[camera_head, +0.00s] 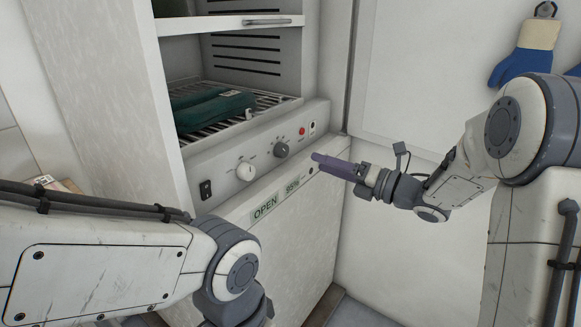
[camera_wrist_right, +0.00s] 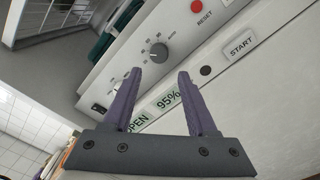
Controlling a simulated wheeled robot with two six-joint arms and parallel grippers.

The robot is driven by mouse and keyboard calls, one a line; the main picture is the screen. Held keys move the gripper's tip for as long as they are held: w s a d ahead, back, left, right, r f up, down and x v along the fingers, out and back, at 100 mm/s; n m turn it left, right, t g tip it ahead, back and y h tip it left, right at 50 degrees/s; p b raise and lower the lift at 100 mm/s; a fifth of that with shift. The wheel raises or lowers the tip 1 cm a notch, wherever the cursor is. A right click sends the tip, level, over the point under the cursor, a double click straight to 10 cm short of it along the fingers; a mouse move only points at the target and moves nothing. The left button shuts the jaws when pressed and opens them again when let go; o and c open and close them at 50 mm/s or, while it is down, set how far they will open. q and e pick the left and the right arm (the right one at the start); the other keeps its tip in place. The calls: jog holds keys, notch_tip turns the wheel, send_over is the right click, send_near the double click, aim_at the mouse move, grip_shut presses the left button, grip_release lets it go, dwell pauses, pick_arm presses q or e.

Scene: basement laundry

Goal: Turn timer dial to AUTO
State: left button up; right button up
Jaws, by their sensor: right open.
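The timer dial (camera_head: 281,149) is a dark grey knob on the sloping control panel of the white cabinet. In the right wrist view the dial (camera_wrist_right: 158,52) has numbers around it and a small label at its upper right that looks like AUTO. I cannot tell clearly where its pointer stands. My right gripper (camera_head: 316,157) has purple fingers and is just right of the dial, apart from it. In the right wrist view the gripper (camera_wrist_right: 158,75) is open and empty, with the dial beyond its fingertips. My left arm shows at the lower left; its gripper is out of view.
A white knob (camera_head: 246,171) and a black switch (camera_head: 206,190) sit left of the dial. A red RESET button (camera_head: 302,132) is to its right. Above is an open compartment with a wire rack (camera_head: 262,105) holding dark green items. Blue gloves (camera_head: 527,62) hang at the right.

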aim_at(286, 151)
jog(key=x, duration=1)
jog(key=shift+a, duration=0.1)
grip_shut()
